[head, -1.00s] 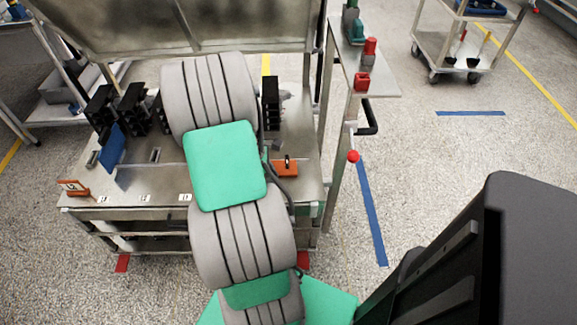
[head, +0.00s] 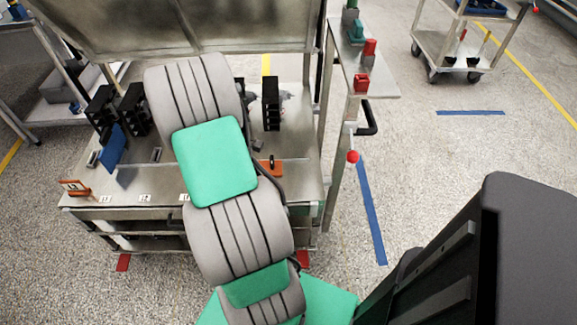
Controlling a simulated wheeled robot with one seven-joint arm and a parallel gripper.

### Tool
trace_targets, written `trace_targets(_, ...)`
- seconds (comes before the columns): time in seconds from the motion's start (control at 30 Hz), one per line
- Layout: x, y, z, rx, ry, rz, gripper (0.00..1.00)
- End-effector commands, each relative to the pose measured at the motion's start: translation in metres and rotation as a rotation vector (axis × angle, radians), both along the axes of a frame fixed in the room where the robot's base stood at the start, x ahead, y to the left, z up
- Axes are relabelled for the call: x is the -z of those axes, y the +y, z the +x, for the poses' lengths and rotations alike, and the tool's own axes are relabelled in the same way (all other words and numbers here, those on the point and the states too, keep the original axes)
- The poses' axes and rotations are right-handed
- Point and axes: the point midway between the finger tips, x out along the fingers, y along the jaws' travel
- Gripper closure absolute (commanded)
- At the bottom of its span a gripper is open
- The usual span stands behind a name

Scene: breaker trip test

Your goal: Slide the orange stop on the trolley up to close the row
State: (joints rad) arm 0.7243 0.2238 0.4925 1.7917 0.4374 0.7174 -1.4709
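The orange stop (head: 272,166), with a small dark knob on top, sits on the right part of the trolley's metal top (head: 305,180), partly covered by my arm. A black breaker-like block (head: 271,103) stands upright behind the stop, apart from it. More black blocks (head: 101,108) stand in a group at the left of the trolley top. My arm crosses the middle of the trolley and hides what lies between the left group and the right block. My gripper is hidden behind the arm, so its opening and any contact cannot be seen.
A blue plate (head: 112,147) leans at the left, and an orange-framed sign (head: 76,187) stands at the front left corner. A metal panel (head: 180,30) rises behind. A side shelf (head: 375,85) holds red and green items.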

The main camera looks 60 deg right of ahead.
Motion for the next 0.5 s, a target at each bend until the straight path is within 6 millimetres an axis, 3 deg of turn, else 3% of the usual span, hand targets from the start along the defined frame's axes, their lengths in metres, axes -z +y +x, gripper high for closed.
trace_targets(0.5, 0.0, 0.012, 0.024, -0.004, -0.001, 0.002, 1.0)
